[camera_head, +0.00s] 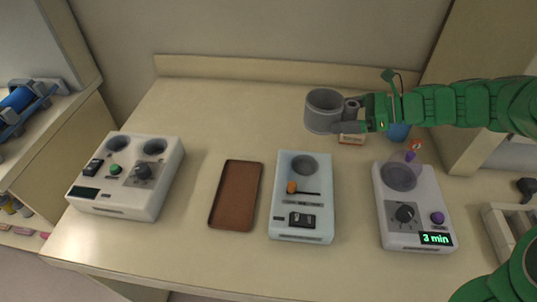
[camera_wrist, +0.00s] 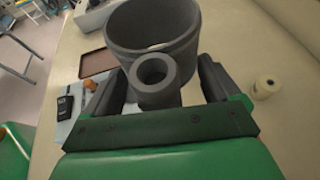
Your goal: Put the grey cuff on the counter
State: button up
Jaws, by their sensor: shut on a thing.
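The grey cuff (camera_head: 324,111) is a wide open ring with a small tube on its side. My gripper (camera_head: 358,112) comes in from the right in the head view and is shut on the cuff's small tube. In the wrist view, the cuff (camera_wrist: 150,35) stands out beyond my gripper (camera_wrist: 157,88), with the small tube between the two dark fingers. The cuff appears over the back part of the cream counter (camera_head: 215,110); I cannot tell its exact height.
On the counter stand a white two-well device (camera_head: 128,190), an empty brown tray (camera_head: 236,195), a pale blue device (camera_head: 303,215) and a white device showing "3 min" (camera_head: 420,220). A small box (camera_head: 352,139) and a blue item (camera_head: 398,132) are under my arm. The back left is clear.

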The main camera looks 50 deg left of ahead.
jog(key=s+a+f+n+g+h, duration=0.1)
jog(key=s+a+f+n+g, duration=0.1)
jog(key=s+a, duration=0.8)
send_over(276, 129)
jog(key=d, duration=0.2)
jog(key=shift+t+h, duration=0.3)
jog(key=f, duration=0.5)
jog(key=s+f, duration=0.1)
jog(key=f, duration=0.1)
jog(key=shift+a+f, duration=0.2)
jog(key=shift+f, duration=0.05)
jog(key=shift+w+a+f, duration=0.35)
jog(key=shift+a+f, duration=0.05)
jog(key=shift+w+a+f, duration=0.25)
jog(key=shift+a+f, duration=0.2)
jog(key=shift+f, duration=1.65)
jog(key=shift+f, duration=0.15)
jog(key=o, duration=0.9)
